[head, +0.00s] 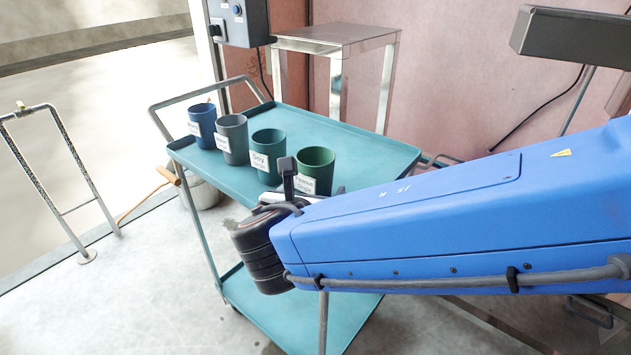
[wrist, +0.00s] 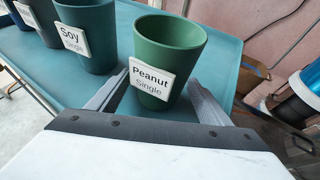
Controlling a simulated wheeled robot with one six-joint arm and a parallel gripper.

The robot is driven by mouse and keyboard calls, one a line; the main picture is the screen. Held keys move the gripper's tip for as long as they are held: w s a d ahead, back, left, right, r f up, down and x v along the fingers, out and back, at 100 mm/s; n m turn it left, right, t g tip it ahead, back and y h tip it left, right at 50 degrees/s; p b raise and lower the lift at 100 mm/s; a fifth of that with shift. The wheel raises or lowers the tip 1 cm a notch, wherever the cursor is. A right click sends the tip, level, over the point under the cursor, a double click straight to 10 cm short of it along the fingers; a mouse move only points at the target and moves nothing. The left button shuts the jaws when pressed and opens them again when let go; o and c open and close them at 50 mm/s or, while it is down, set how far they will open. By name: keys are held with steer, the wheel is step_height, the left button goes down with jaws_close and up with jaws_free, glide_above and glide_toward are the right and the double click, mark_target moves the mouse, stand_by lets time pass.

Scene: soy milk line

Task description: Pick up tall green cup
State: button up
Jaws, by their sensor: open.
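A green cup (head: 316,166) stands upright at the near right end of a row on the teal cart top. In the wrist view the green cup (wrist: 168,50) carries a white label reading "Peanut Single". My gripper (wrist: 155,92) is open, with one finger to the left and one to the right of the green cup's lower part. The cup stands between or just beyond the fingertips; I cannot tell whether they touch it. In the head view my gripper (head: 300,187) is beside the cup, partly hidden by my blue arm.
A teal cup (head: 267,150) labelled "Soy" stands close to the left of the green cup. A grey cup (head: 232,138) and a blue cup (head: 202,124) stand farther left. The teal cart (head: 365,150) has free room on its right side. A metal table (head: 335,36) stands behind.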

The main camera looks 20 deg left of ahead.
steer(key=shift+w+f, duration=0.2)
steer(key=shift+w, duration=0.25)
steer(key=c, duration=1.2)
